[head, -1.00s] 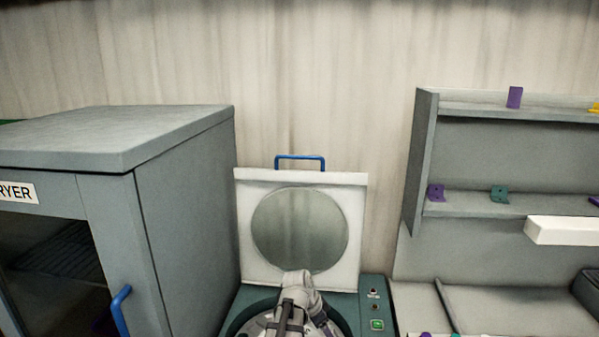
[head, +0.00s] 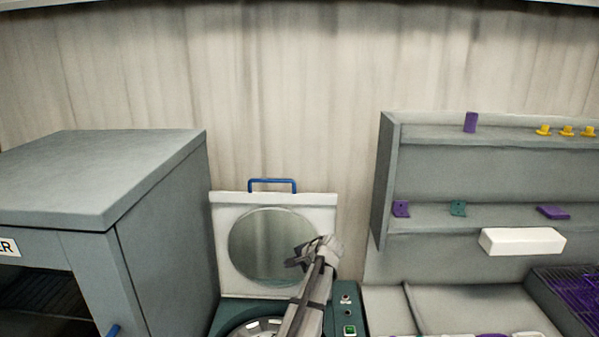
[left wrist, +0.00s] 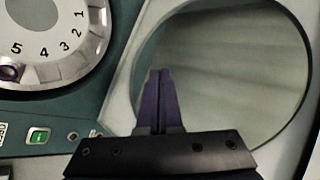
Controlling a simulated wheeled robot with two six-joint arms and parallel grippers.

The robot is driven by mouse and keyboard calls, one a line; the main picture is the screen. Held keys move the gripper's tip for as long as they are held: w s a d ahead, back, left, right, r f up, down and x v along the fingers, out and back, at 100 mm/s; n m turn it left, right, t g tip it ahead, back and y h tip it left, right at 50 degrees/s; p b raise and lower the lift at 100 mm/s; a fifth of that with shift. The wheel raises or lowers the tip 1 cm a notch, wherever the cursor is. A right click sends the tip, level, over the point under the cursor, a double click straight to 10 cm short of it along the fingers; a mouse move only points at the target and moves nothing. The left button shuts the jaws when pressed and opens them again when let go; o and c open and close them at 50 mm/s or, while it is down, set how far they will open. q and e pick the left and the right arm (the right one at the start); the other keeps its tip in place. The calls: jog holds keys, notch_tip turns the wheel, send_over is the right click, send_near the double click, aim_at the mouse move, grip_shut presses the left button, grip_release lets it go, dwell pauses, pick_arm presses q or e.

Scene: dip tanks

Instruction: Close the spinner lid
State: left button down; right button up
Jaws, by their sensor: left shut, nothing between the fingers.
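The spinner lid (head: 222,270) stands open and upright at the back of the spinner (head: 347,305). It is a white square panel with a round grey window (head: 262,240) and a blue handle (head: 272,182) on its top edge. My left gripper (head: 297,258) is in front of the lid's lower right part and below the handle. In the left wrist view its dark fingers (left wrist: 160,98) are together and empty, seen against the lid window (left wrist: 235,65). I cannot tell whether they touch it. The numbered drum (left wrist: 55,48) shows there too. My right gripper is not in view.
A grey dryer cabinet (head: 165,240) stands close on the left. On the right is a grey shelf (head: 388,185) with purple, teal and yellow pieces. A white block (head: 522,241) is in front of it. A green button (head: 350,330) is on the spinner's front right.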

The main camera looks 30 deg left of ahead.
pick_arm(q)
jog(key=w+d+r+t+y+p, duration=0.2)
jog(key=w+r+y+p, duration=0.15)
jog(key=w+r, duration=0.55)
jog(key=w+d+r+t+y+p, duration=0.2)
jog(key=w+r+y+p, duration=0.15)
jog(key=r, duration=1.05)
send_over(304, 221)
jog(key=a, duration=0.2)
jog(key=shift+w+f+m+b, duration=0.3)
jog(key=shift+w+f+m, duration=0.05)
jog(key=shift+m, duration=0.05)
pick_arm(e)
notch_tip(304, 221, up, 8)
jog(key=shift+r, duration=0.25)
pick_arm(q)
jog(key=shift+w, duration=0.1)
jog(key=shift+f, duration=0.1)
